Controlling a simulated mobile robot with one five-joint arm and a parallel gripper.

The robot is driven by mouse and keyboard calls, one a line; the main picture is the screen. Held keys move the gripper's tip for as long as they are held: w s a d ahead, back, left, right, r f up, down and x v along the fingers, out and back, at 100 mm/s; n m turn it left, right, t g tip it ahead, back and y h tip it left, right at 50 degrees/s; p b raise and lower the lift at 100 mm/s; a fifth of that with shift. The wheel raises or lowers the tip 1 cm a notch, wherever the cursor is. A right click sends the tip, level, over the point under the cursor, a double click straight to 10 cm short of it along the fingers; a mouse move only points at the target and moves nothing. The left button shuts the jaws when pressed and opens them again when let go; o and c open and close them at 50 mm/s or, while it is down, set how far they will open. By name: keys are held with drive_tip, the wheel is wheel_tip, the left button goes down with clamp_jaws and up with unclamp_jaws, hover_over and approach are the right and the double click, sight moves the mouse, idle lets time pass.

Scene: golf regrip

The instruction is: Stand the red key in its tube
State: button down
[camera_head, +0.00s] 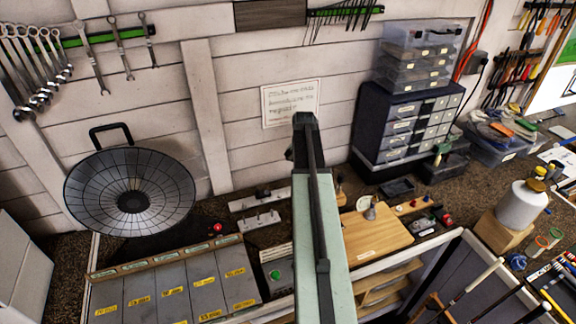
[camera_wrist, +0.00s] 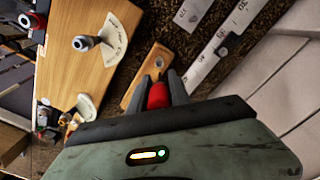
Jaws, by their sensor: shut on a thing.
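My gripper (camera_wrist: 159,88) shows in the wrist view with its two dark fingers shut on a red piece, which I take to be the red key (camera_wrist: 158,96). Only its rounded red part shows between the fingers; the rest is hidden. A narrow wooden block (camera_wrist: 129,97) lies just beyond the fingers; I cannot tell whether the key touches it. In the head view my arm hides the gripper and the key. Small tubes with coloured rims stand at the right of the bench, one with an orange-red rim (camera_head: 541,241); I cannot tell which is the key's tube.
A wooden board (camera_head: 377,238) with a metal fitting (camera_head: 370,211) lies right of my arm. A white jar (camera_head: 521,205) stands on a wooden block near the tubes. Labelled grey bins (camera_head: 170,295) fill the left front. Drawer cabinets (camera_head: 405,125) stand at the back. Club shafts cross the right front.

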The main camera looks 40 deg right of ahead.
drive_tip(key=shift+w+d, duration=0.15)
drive_tip(key=shift+s+d+r, duration=0.1)
drive_tip(key=shift+s, duration=0.1)
drive_tip(key=shift+w+f, duration=0.15)
drive_tip(key=shift+f, duration=0.15)
wheel_tip(320, 180, down, 5)
drive_tip(key=b, duration=0.5)
drive_tip(key=shift+f+b, duration=0.15)
drive_tip(key=shift+b, duration=0.25)
drive_tip(key=shift+f, duration=0.1)
idle(0.8)
drive_tip(key=shift+f+b, duration=0.35)
drive_tip(key=shift+b, duration=0.1)
drive_tip(key=shift+f+b, duration=1.85)
drive_tip(key=c, duration=1.1)
unclamp_jaws()
drive_tip(key=shift+r, duration=0.1)
